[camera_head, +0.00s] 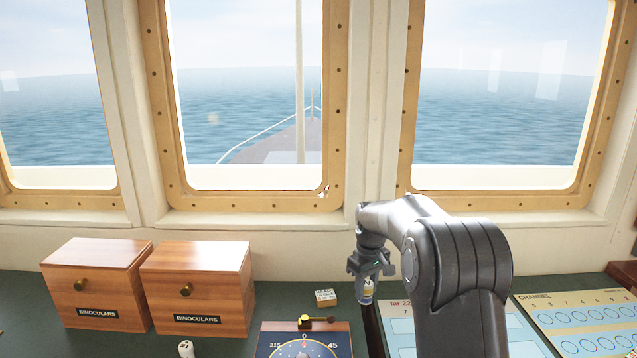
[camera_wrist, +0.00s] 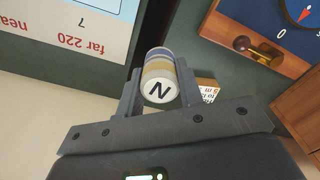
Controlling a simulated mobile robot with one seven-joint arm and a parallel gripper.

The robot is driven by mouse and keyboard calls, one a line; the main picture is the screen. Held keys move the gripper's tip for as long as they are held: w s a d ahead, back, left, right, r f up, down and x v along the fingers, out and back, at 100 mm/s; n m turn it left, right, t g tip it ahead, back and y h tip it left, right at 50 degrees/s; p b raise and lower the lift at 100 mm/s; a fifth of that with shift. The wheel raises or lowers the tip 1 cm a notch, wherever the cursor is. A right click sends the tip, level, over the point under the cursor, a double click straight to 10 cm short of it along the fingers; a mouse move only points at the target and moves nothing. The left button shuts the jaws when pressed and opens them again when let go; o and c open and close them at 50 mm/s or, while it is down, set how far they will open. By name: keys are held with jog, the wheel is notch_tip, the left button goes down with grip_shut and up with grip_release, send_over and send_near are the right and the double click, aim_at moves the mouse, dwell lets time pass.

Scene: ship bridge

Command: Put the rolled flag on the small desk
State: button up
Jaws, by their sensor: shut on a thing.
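A rolled flag (camera_head: 366,291), a small cylinder with blue and tan bands and a white end marked N, hangs below my gripper (camera_head: 367,273). In the wrist view the rolled flag (camera_wrist: 160,79) sits between the two fingers of my gripper (camera_wrist: 159,92), which are shut on it. It is over the green counter top; I cannot tell whether its lower end touches anything. I cannot make out a separate small desk in either view.
Two wooden binocular boxes (camera_head: 96,284) (camera_head: 197,288) stand on the green counter (camera_head: 268,300) at left. A small printed block (camera_head: 326,297) and a blue compass dial (camera_head: 304,343) are near my gripper. A white roll end (camera_head: 186,348) shows at the bottom. Charts (camera_head: 585,325) lie right.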

jog(key=w+d+m, duration=0.1)
jog(key=d+m, duration=0.1)
jog(key=d, duration=0.1)
jog(key=w+d+f+m, duration=0.1)
jog(key=d+m, duration=0.1)
jog(key=d, duration=0.1)
jog(key=w+d+f+m, duration=0.1)
jog(key=d+m, duration=0.2)
jog(key=shift+w+d+f, duration=0.2)
jog(key=shift+d+f, duration=0.05)
jog(key=s+a+r+n, duration=0.1)
jog(key=a+n, duration=0.1)
jog(key=a, duration=0.1)
jog(key=s+a+r+n, duration=0.1)
jog(key=a+n, duration=0.2)
jog(key=a, duration=0.1)
jog(key=s+a+r+n, duration=0.1)
jog(key=s+a+n, duration=0.1)
jog(key=a, duration=0.1)
jog(key=shift+a+n, duration=0.3)
jog(key=s+a+r+n, duration=0.2)
jog(key=s+a+n, duration=1)
jog(key=s+n, duration=0.1)
jog(key=s+a+r+n, duration=0.3)
jog(key=s+a+n, duration=0.9)
jog(key=s+n, duration=0.2)
jog(key=shift+a+r+n, duration=0.15)
jog(key=shift+n, duration=1.05)
jog(key=shift+s, duration=0.1)
